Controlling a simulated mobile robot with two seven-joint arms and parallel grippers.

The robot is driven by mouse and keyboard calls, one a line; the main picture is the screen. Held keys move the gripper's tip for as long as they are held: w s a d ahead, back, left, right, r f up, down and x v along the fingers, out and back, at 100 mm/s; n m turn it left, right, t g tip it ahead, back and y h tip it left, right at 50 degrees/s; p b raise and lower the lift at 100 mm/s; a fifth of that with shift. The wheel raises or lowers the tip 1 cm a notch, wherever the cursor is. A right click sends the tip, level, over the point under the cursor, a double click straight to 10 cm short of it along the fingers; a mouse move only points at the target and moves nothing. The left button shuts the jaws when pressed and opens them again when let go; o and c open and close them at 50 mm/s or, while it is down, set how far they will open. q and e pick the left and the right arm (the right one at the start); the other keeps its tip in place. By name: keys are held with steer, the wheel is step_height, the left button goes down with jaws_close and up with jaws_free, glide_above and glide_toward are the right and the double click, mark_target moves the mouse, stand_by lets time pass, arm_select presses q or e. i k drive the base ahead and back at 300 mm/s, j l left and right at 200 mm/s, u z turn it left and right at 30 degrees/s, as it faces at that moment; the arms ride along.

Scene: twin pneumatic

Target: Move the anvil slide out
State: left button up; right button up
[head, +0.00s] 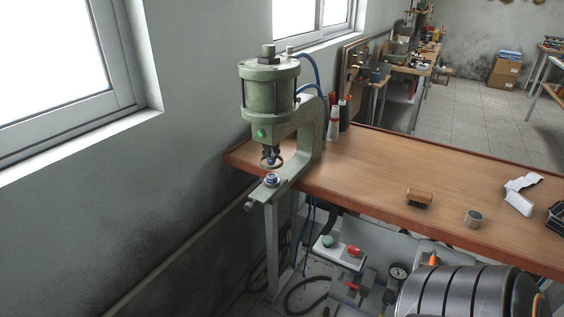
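A green pneumatic press (268,92) stands at the left end of the wooden workbench. Its round cylinder is on top, and its ram tip with a ring (270,160) hangs below. The anvil slide (271,180) appears as a small round metal piece on the press's lower arm, below the ram and toward the front. A short knob or handle (251,206) sticks out at the lower arm's front end. I cannot tell how far out the slide stands. Neither of my grippers shows in the head view.
The workbench (350,170) carries a brush (419,198), a small metal cup (473,217) and white paper or cloth (521,193). Bottles (333,122) stand behind the press. The wall is close on the left.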

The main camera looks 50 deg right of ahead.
mark_target(266, 192)
steer(key=z, duration=1.3)
